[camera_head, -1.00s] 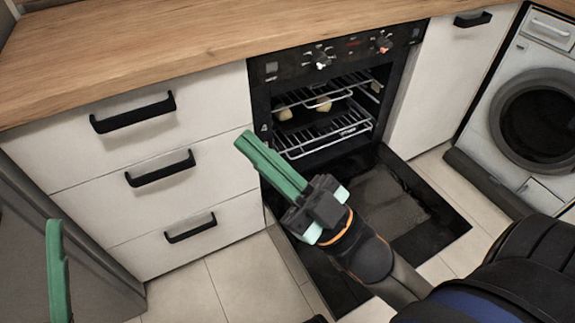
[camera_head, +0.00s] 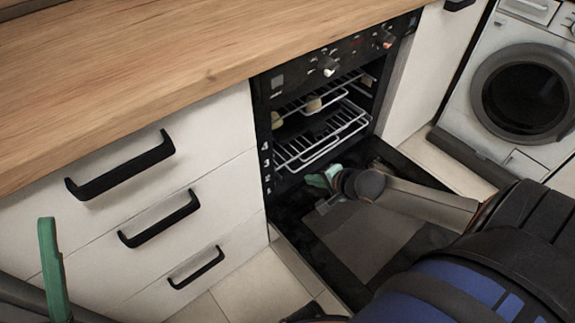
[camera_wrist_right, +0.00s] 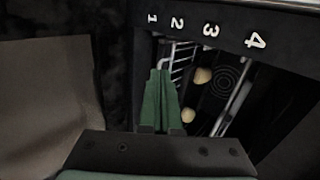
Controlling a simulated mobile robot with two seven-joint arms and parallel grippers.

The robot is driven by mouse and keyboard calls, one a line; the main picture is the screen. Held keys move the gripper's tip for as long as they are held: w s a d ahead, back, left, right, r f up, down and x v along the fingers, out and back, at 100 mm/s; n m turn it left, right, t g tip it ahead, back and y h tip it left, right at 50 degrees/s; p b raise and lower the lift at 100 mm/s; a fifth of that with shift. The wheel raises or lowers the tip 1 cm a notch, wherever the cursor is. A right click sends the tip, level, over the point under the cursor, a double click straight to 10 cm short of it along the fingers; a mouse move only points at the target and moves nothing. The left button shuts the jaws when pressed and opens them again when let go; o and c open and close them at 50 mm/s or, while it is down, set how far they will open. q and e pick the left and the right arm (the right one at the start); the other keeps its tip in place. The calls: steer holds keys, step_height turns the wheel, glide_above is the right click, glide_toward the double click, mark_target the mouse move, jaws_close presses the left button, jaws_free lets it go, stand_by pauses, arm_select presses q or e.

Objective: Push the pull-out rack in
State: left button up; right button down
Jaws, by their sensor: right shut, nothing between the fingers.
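The pull-out rack (camera_head: 322,140) is a wire rack in the open black oven (camera_head: 266,125). It sticks partly out of the oven mouth. A second wire rack (camera_head: 345,88) sits above it, with pale round items (camera_head: 313,103) near it. My right gripper (camera_head: 318,181) is shut and empty, low in front of the oven mouth, just below the front of the lower rack. In the right wrist view its green fingers (camera_wrist_right: 160,98) lie together and point at the oven opening; I cannot tell whether they touch a rack. One green finger of my left gripper (camera_head: 51,268) shows at the lower left.
The oven door (camera_head: 350,235) lies folded down below my right arm. White drawers with black handles (camera_head: 160,218) stand left of the oven, under a wooden worktop (camera_head: 170,45). A washing machine (camera_head: 540,95) stands at the right.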

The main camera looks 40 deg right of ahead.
arm_select(q)
step_height(320, 180, down, 8)
steer(key=b, duration=0.7)
steer(key=shift+w+d+n+b, duration=0.15)
steer(key=shift+d+n+b, duration=0.15)
steer(key=shift+d+b, duration=0.15)
arm_select(e)
steer(key=w+d+r+x, duration=0.1)
steer(key=x, duration=1.2)
steer(key=shift+w+a+r, duration=0.25)
steer(key=shift+w+r, duration=0.05)
steer(key=shift+r, duration=0.05)
